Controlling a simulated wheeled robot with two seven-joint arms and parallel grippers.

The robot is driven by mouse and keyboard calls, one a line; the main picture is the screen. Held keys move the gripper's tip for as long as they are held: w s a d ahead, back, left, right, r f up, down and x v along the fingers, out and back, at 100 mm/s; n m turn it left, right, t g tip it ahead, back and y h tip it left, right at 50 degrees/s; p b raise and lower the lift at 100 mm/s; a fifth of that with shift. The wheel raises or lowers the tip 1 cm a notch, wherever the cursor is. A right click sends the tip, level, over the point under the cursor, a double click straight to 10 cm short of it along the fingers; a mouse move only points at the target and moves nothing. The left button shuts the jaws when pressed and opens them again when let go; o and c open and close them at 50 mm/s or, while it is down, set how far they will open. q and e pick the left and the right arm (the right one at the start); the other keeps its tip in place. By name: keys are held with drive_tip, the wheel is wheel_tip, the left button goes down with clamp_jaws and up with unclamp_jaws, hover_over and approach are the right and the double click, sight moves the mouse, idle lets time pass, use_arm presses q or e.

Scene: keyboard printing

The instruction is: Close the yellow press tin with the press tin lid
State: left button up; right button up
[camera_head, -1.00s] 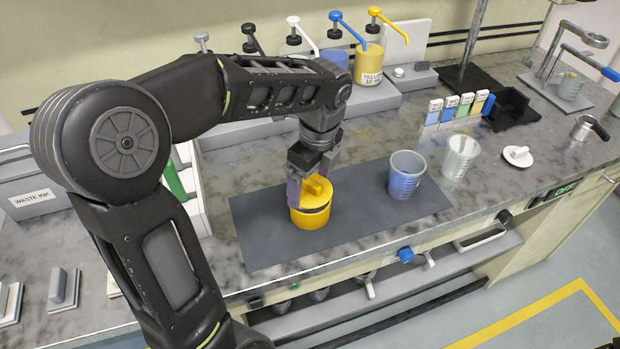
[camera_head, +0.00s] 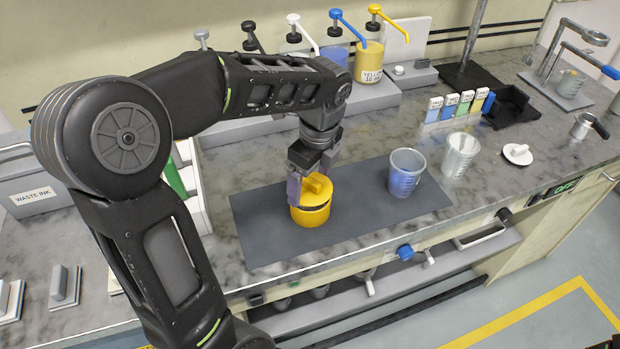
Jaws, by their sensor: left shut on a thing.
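The yellow press tin (camera_head: 311,217) stands upright on the dark grey mat (camera_head: 262,225). The yellow press tin lid (camera_head: 318,187) sits level on top of the tin, with only a thin dark line between them. My left gripper (camera_head: 310,180) points down over the lid and is shut on its raised handle. The gripper's fingers hide the left part of the lid.
A blue-tinted clear beaker (camera_head: 405,174) stands on the right part of the mat, with a clear beaker (camera_head: 459,156) just beyond it. A white lid with a knob (camera_head: 517,153) lies farther right. Pump bottles, including a yellow one (camera_head: 368,62), line the back shelf.

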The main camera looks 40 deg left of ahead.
use_arm(q)
drive_tip(key=shift+f, duration=0.4)
idle(0.4)
idle(0.6)
drive_tip(key=shift+f, duration=0.15)
idle(0.4)
drive_tip(key=shift+f+b, duration=0.35)
drive_tip(key=shift+f, duration=0.1)
drive_tip(key=o, duration=1.1)
drive_tip(key=shift+o, duration=0.2)
wheel_tip(320, 180, up, 6)
drive_tip(key=p, duration=0.5)
